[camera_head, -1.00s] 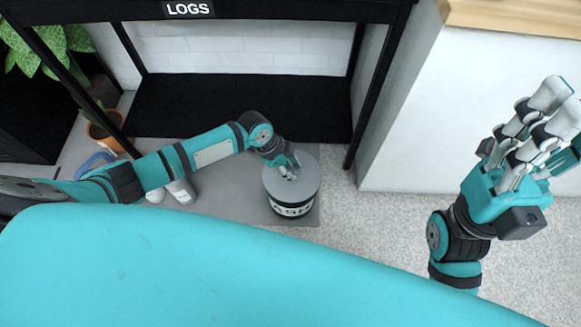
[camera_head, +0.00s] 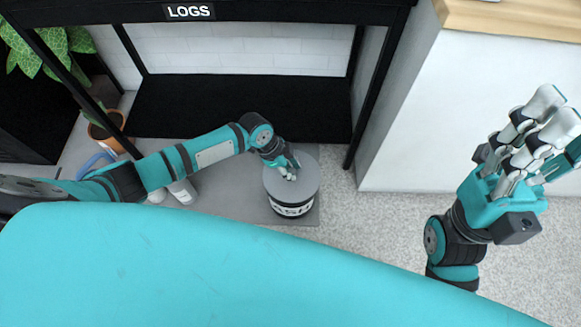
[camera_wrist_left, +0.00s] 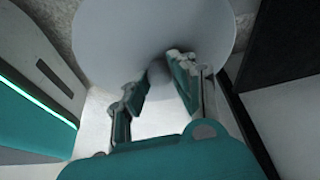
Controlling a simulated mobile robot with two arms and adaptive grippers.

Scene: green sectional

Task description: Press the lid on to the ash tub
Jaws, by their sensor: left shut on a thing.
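The ash tub (camera_head: 290,208) is a low round tub with a dark band and a white label, partly covered from above by its lid. The grey round lid (camera_head: 307,174) lies over the tub's top; I cannot tell whether it is fully seated. My left gripper (camera_head: 290,175) is shut on the lid's knob from above. My right gripper (camera_head: 535,130) is open and empty, raised at the right, away from the tub.
The tub stands on a grey slab (camera_head: 230,200) before a black log rack (camera_head: 240,105) with a LOGS sign (camera_head: 188,12). White bottles (camera_head: 181,191) and a plant pot (camera_head: 105,130) are at left. A white unit with a wooden top (camera_head: 515,20) stands at right. Speckled floor is free.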

